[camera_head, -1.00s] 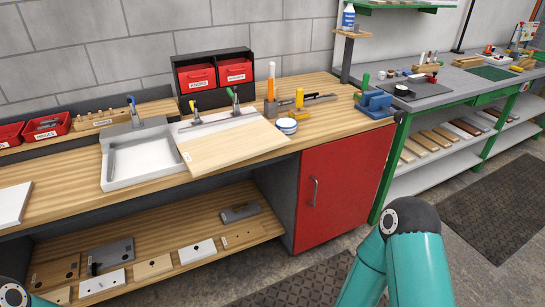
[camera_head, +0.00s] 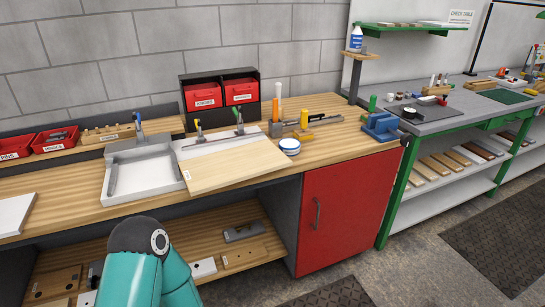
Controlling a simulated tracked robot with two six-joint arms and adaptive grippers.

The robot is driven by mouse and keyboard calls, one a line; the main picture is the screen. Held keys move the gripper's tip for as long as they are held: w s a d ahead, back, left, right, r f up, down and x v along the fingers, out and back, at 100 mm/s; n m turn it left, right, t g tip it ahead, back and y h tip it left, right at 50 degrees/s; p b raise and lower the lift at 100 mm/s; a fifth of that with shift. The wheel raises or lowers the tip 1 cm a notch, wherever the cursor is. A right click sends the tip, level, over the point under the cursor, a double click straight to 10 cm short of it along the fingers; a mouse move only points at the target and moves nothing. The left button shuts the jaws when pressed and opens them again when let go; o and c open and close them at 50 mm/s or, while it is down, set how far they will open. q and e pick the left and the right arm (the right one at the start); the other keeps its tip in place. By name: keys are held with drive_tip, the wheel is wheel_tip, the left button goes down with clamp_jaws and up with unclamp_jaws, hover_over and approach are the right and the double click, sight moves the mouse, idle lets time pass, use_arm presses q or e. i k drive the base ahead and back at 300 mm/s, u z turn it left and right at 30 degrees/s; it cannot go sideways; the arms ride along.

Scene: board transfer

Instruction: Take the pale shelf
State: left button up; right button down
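A pale wooden board (camera_head: 235,165) lies on the wooden workbench (camera_head: 70,205), its near side close to the bench's front edge. Its back part lies against a white clamp fixture (camera_head: 221,138) with two upright toggle clamps. A pale label sits on its left edge. I cannot tell whether the board rests flat or slightly raised. One of my teal arms shows at the bottom left, in front of the lower shelf and below the bench edge. Neither gripper shows, and nothing of mine touches the board.
A white tray fixture (camera_head: 146,166) stands left of the board. A striped round roll (camera_head: 289,147), a blue vise (camera_head: 381,126) and red bins (camera_head: 203,95) are nearby. A red cabinet (camera_head: 347,208) stands below. A green-framed table (camera_head: 450,116) is at right. Floor in front is clear.

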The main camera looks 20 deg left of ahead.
sight(213, 171)
drive_tip(key=z, duration=0.3)
drive_tip(key=i, duration=1.2)
drive_tip(key=u, duration=0.55)
